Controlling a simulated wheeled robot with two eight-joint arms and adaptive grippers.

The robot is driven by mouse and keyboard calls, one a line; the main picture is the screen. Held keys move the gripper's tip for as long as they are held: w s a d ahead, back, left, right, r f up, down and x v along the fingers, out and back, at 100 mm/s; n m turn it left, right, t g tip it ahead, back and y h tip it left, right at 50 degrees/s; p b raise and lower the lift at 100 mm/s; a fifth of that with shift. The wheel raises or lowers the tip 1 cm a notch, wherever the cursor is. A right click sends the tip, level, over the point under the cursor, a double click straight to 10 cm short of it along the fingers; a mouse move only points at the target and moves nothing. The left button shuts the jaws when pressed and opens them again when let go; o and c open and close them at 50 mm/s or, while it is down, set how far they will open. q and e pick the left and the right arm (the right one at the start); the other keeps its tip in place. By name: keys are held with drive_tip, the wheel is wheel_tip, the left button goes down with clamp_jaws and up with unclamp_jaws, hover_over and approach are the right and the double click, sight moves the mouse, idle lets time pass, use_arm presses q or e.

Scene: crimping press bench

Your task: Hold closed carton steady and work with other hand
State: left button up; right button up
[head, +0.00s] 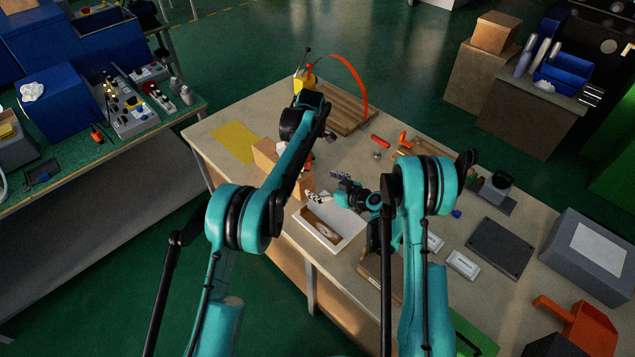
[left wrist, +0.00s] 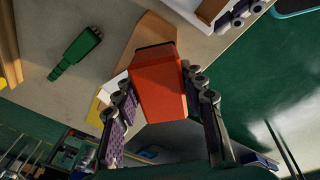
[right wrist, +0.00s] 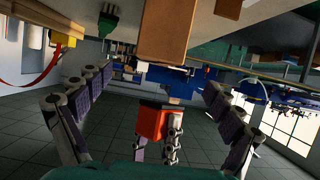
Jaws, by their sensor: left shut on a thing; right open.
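An orange-red box-shaped carton (left wrist: 160,85) sits between the fingers of my left gripper (left wrist: 162,92), which is shut on it in the left wrist view. Its visible faces look closed. The carton also shows in the right wrist view (right wrist: 150,123), with left-gripper fingers beside it. In the head view my left forearm hides most of that grip. My right gripper (head: 328,187) is open and empty, pointing left towards the carton area. In the right wrist view its fingers stand wide apart, with the carton beyond them. A brown block (right wrist: 165,32) stands close by.
A white open tray (head: 340,243) lies in front of the grippers. A yellow sheet (head: 235,141), a wooden board with a red arc (head: 363,85) and small red parts (head: 380,141) lie beyond. A dark flat plate (head: 500,248) and a grey box (head: 580,258) are at right.

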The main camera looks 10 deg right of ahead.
drive_tip(key=shift+f, duration=0.1)
drive_tip(key=x, duration=0.9)
drive_tip(key=f+x, duration=0.1)
drive_tip(key=x, duration=0.3)
drive_tip(key=shift+w+a+f, duration=0.1)
drive_tip(key=c, duration=1.3)
drive_tip(key=o, duration=1.2)
